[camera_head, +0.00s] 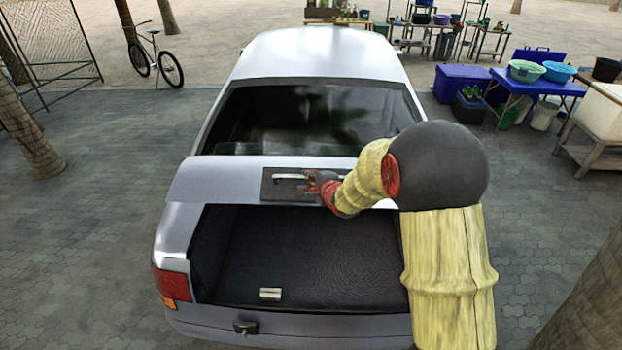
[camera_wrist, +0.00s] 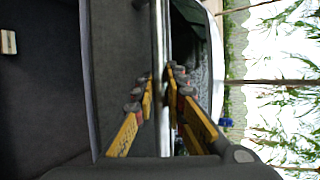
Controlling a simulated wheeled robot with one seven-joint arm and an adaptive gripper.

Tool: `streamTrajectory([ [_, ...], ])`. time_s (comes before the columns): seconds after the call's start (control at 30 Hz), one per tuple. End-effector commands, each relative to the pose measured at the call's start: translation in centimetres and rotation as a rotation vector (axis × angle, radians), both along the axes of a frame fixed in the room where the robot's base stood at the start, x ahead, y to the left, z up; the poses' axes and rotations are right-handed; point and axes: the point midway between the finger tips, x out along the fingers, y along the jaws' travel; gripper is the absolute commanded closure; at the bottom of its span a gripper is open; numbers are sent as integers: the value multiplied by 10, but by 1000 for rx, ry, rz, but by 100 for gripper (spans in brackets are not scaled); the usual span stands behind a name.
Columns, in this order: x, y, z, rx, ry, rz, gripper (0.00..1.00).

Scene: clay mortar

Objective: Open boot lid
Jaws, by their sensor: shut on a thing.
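The silver car's boot lid (camera_head: 215,182) stands raised below the rear window in the head view, and the dark boot (camera_head: 300,255) is open beneath it. A dark panel with a pale bar handle (camera_head: 290,177) is on the lid. My gripper (camera_head: 312,180) is at the right end of this handle. In the wrist view my gripper (camera_wrist: 162,75) has its yellow fingers on either side of the long handle bar (camera_wrist: 158,35), shut on it. The exact finger contact is hard to see. My arm hides the lid's right end.
A small beige block (camera_head: 270,294) lies on the boot floor, and the wrist view also shows it (camera_wrist: 8,42). A tow hitch (camera_head: 245,327) sticks out at the rear bumper. Paving is clear left of the car. Tables and blue crates (camera_head: 462,82) stand at the back right.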

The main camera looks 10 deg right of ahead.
Motion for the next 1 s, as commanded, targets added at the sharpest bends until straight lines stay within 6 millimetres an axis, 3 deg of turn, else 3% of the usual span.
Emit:
streamTrajectory([
  [0.1,-1,-1,-4,0,6,-1,100],
  [0.13,-1,-1,-4,0,6,-1,86],
  [0.43,-1,0,-3,0,4,-1,69],
  [0.8,-3,0,-1,-1,4,0,69],
  [1.0,-20,-4,8,-1,2,-1,69],
])
